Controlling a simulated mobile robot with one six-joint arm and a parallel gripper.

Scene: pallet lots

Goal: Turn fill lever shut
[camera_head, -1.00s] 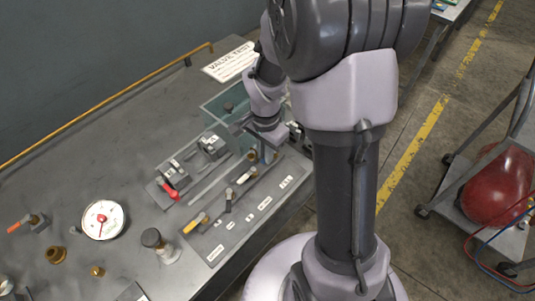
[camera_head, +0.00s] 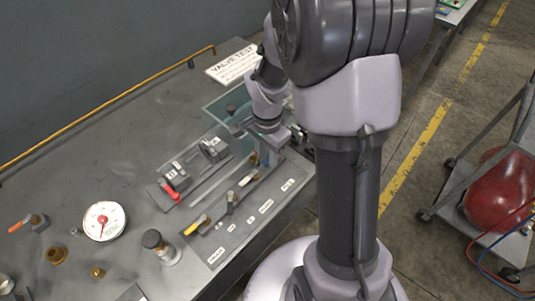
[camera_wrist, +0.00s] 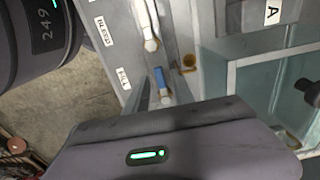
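The fill lever has a blue handle (camera_wrist: 159,77) and a pale round end, and lies beside a small white label (camera_wrist: 123,78) that appears to read FILL. In the head view the blue handle (camera_head: 264,156) shows at the far right end of the lever row. My gripper (camera_head: 271,138) is right over that end. In the wrist view its dark body fills the bottom, and a grey finger-like part lies close to the lever's left side. I cannot tell whether the fingers touch the lever; they are mostly hidden.
Other levers stand on the same plate (camera_head: 219,253), including a yellow-handled one (camera_head: 198,224) and a white one (camera_wrist: 147,20). A clear-walled tank (camera_wrist: 236,98) is close beside my gripper. A red lever (camera_head: 170,190) and a gauge (camera_head: 104,221) are further left.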

